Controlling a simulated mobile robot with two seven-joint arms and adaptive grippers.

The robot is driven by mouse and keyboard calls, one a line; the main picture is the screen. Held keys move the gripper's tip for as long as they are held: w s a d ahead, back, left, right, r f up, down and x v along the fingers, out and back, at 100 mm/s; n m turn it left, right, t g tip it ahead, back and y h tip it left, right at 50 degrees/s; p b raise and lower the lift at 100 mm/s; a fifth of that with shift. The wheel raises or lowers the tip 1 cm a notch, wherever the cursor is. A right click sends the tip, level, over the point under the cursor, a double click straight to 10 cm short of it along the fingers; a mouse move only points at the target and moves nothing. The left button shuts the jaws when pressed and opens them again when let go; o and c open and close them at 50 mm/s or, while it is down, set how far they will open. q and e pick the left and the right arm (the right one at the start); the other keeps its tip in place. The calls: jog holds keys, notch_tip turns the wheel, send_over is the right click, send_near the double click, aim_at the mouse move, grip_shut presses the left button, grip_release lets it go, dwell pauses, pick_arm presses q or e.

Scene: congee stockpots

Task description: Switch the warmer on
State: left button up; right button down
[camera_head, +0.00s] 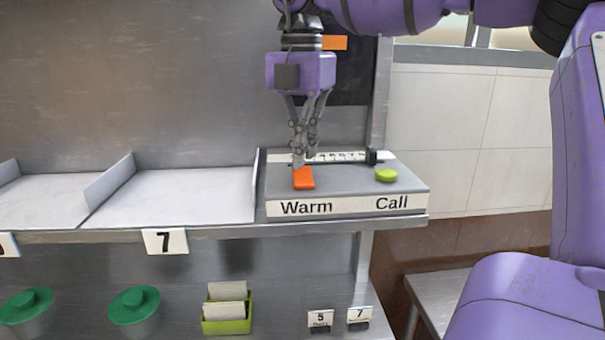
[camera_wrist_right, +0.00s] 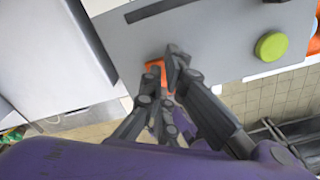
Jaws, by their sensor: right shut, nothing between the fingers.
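The warmer's control box (camera_head: 345,188) sits at the right end of the shelf, with "Warm" and "Call" on its front. An orange switch (camera_head: 303,180) is above "Warm" and a round yellow-green button (camera_head: 386,174) is above "Call". My right gripper (camera_head: 299,163) points down, shut and empty, with its fingertips at the back edge of the orange switch; I cannot tell if they touch. In the right wrist view the fingertips (camera_wrist_right: 166,70) partly hide the orange switch (camera_wrist_right: 153,66), and the green button (camera_wrist_right: 271,46) shows to the right. My left gripper is out of view.
A slider scale with a black knob (camera_head: 372,156) runs along the back of the box. Empty shelf bays (camera_head: 180,193) lie to the left, one tagged 7. Below stand green-lidded pots (camera_head: 134,304), a green card holder (camera_head: 228,325) and number tags (camera_head: 320,319).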

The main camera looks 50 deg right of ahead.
aim_at(302, 169)
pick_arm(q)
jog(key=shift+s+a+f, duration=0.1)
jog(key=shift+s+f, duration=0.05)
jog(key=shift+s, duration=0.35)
pick_arm(e)
jog(key=shift+f, duration=0.35)
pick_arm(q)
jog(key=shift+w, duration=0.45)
pick_arm(e)
jog(key=shift+f, duration=0.6)
jog(key=shift+r, duration=1.65)
jog(key=shift+r+p, duration=0.3)
jog(key=shift+r, duration=1.05)
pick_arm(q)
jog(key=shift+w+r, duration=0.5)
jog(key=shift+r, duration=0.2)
pick_arm(e)
jog(key=shift+r, duration=0.55)
